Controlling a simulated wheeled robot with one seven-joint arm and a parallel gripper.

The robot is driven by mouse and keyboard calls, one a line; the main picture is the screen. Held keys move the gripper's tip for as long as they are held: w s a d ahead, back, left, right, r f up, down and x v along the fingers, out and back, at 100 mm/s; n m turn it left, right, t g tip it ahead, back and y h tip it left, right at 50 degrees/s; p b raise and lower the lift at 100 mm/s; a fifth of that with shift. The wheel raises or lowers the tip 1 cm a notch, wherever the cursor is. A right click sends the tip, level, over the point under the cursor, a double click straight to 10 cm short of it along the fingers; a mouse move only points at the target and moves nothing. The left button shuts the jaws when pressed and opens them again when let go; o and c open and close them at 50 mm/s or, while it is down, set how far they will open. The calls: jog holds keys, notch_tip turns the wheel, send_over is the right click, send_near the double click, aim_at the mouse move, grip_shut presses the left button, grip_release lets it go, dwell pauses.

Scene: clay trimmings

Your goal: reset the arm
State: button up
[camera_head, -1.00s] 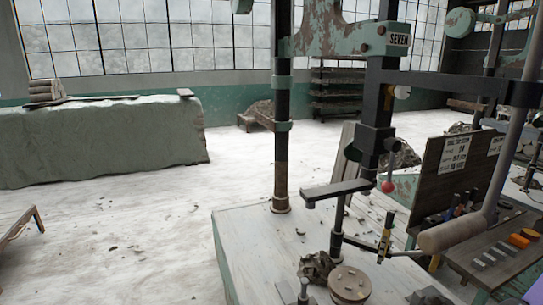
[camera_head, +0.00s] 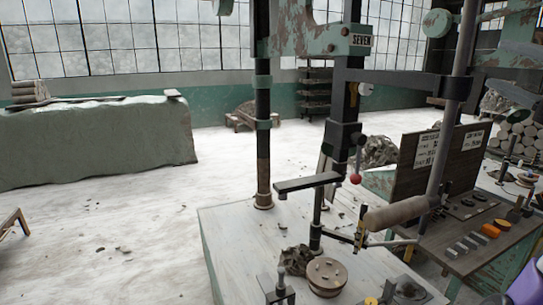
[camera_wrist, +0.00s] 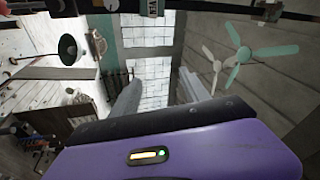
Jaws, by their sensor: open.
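My gripper (camera_wrist: 158,88) shows in the wrist view with its purple body across the bottom. Its two grey fingers stand wide apart with nothing between them. Beyond them are bright window panes and a ceiling fan (camera_wrist: 240,52), so the wrist camera looks up and across the hall. In the head view only a purple part of my arm shows at the lower right edge; the fingertips are out of that frame.
A wooden handle (camera_head: 395,215) hangs near a tool bench (camera_head: 470,262). The left floor is mostly open.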

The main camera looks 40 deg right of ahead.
jog(key=w+d+f+g+h+b, duration=0.1)
jog(key=w+d+f+g+h, duration=0.15)
jog(key=f+h, duration=0.7)
jog(key=w+a+f+n+y+b, duration=0.1)
jog(key=w+a+f+n+y, duration=0.15)
jog(key=a+f, duration=0.65)
jog(key=w+a+f+n+y, duration=0.15)
jog(key=a+f+n, duration=0.3)
jog(key=f, duration=0.85)
jog(key=s+a+f+n+t+y+b, duration=0.1)
jog(key=s+a+f+n+y, duration=0.2)
jog(key=a+f, duration=0.5)
jog(key=s+a+f+n+t+y+b, duration=0.1)
jog(key=s+a+f+n+y, duration=0.3)
jog(key=a, duration=0.7)
jog(key=s+a+f+n+g+y+b, duration=0.1)
jog(key=s+a+f+n+g+y, duration=0.3)
jog(key=s+a+f, duration=0.7)
jog(key=shift+a+f+n+y, duration=0.9)
jog(key=shift+a+y, duration=0.25)
jog(key=shift+a, duration=0.1)
